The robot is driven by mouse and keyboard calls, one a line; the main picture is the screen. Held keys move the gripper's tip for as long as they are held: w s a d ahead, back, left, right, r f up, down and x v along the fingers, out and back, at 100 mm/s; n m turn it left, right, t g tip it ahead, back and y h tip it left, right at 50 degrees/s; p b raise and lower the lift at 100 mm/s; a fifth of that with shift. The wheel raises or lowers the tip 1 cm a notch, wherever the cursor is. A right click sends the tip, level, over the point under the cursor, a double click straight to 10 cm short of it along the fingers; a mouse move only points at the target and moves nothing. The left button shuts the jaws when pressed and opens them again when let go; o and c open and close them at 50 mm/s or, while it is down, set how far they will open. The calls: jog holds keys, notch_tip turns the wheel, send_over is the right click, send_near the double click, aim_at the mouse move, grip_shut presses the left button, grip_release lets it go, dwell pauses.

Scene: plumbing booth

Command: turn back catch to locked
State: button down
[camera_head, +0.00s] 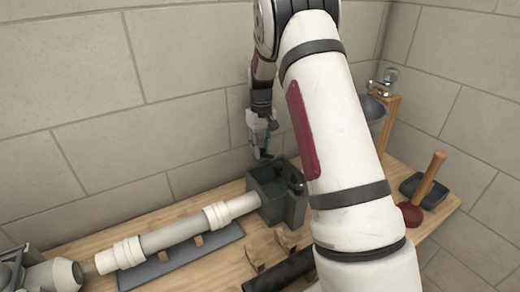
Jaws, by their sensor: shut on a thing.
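A dark grey clamp block (286,208) stands on the wooden bench with the end of a white pipe (172,234) running into its left side. My gripper (263,149) points down at the back edge of this block, near the wall. It is shut on a small dark part there, which looks like the back catch (264,156). The catch is small and mostly covered by the fingers, so its exact angle cannot be told. A black rounded part (293,184) shows at the right of the block, partly behind my arm.
A grey mat (180,260) lies under the pipe, with a grey fitting (50,275) at far left. A dark cylinder (280,272) and wooden pieces (258,252) lie in front. A plunger (425,190), dark tray (424,190) and tap (382,88) are at right. The tiled wall stands close behind.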

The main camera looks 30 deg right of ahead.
jog(key=shift+m+b, duration=0.3)
jog(key=shift+m, duration=0.9)
jog(key=c, duration=1.3)
grip_release()
notch_tip(320, 180, up, 12)
